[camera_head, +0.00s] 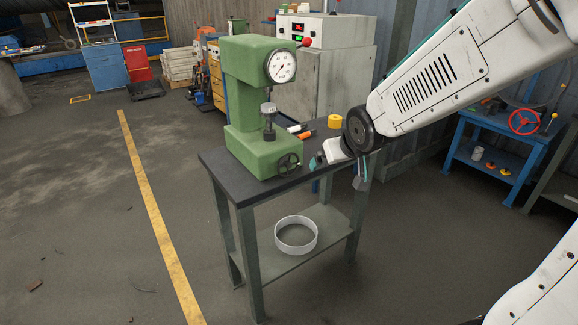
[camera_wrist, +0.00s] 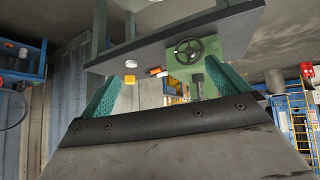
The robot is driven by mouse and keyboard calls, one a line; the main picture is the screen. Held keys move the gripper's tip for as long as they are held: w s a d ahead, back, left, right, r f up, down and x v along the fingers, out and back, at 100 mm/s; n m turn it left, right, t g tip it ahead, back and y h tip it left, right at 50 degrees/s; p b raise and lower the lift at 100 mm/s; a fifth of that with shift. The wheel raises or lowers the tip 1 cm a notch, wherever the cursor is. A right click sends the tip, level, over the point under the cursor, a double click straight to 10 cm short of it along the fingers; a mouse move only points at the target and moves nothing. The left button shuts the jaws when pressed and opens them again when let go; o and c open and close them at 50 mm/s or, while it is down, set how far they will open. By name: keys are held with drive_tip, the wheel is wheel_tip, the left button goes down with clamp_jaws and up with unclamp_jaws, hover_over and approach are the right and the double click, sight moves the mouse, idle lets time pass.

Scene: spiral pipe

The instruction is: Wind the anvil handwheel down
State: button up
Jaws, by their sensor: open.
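A green hardness tester (camera_head: 245,95) with a round white dial (camera_head: 281,66) stands upright on a dark bench. Its dark anvil handwheel (camera_head: 288,163) is on the front of the base, low down. In the wrist view the handwheel (camera_wrist: 189,49) shows beyond the teal fingers (camera_wrist: 162,70), nearer the right one. Nothing hides its rim there.
A grey cabinet (camera_head: 330,65) stands behind.

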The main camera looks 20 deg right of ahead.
drive_tip(key=w+a+f+n+t+y, duration=0.1)
drive_tip(key=w+f+t, duration=0.15)
drive_tip(key=w, duration=0.35)
drive_tip(key=w+f+t+y, duration=0.1)
drive_tip(key=w+f+t, duration=0.1)
drive_tip(key=w+f, duration=0.25)
drive_tip(key=t+y, duration=0.4)
approach(290, 166)
drive_tip(key=w, duration=0.3)
drive_tip(key=shift+n, duration=0.3)
drive_tip(key=x, duration=0.3)
drive_tip(key=a+x, duration=0.1)
drive_tip(key=x, duration=0.3)
drive_tip(key=shift+w+a, duration=0.1)
drive_tip(key=shift+w, duration=0.1)
drive_tip(key=c, duration=1)
